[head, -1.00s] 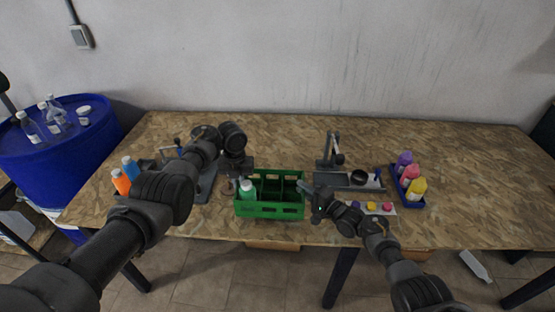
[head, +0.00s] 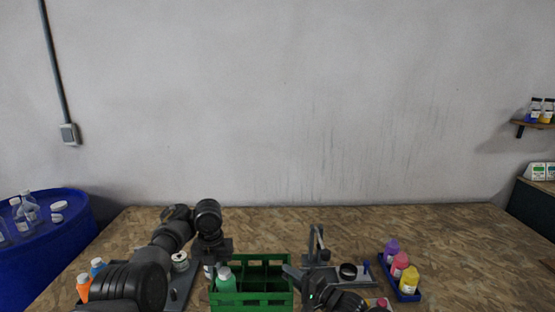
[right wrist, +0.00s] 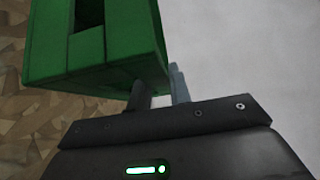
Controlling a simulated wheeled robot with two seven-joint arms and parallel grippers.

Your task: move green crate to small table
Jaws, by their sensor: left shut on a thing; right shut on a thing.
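The green crate (head: 252,299) is at the bottom middle of the head view, over the chipboard table, its lower part cut off by the frame. It has several compartments. A green bottle with a pale cap (head: 225,280) stands in its left part. My left gripper (head: 221,267) is shut on the crate's left side, its fingertips partly hidden. My right gripper (head: 294,277) is shut on the crate's right side. In the right wrist view the crate (right wrist: 95,48) is at the fingers (right wrist: 158,88). I cannot make out a small table.
A blue tray (head: 407,295) with several coloured bottles is on the right of the chipboard table (head: 330,225). A grey stand (head: 318,245) is right behind the crate. Orange and blue bottles (head: 97,267) are at left. A blue drum (head: 45,255) stands further left.

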